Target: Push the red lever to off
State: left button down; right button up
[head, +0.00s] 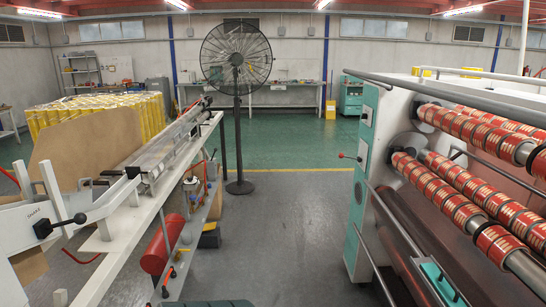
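A small lever with a red knob (341,155) sticks out to the left from the near end of the tape machine (365,125) on the right. Its dark rod runs from the knob to the machine's white and teal side panel. I cannot read any on or off marking, so I cannot tell its setting. Neither of my grippers shows in the head view, and nothing is seen touching the lever.
Rolls of red tape (430,185) sit on shafts at the right. A long white bench (125,240) with black-knobbed levers and a red cylinder (162,244) stands at the left. A fan (237,65) stands ahead. The grey floor (285,230) between is clear.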

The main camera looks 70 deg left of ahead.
aim_at(340, 155)
jog(key=u, duration=1.75)
jog(key=z, duration=0.3)
jog(key=i+j+z, duration=0.3)
jog(key=z, duration=0.15)
jog(key=i+j+z, duration=0.5)
jog(key=k+l, duration=0.05)
jog(key=k, duration=0.05)
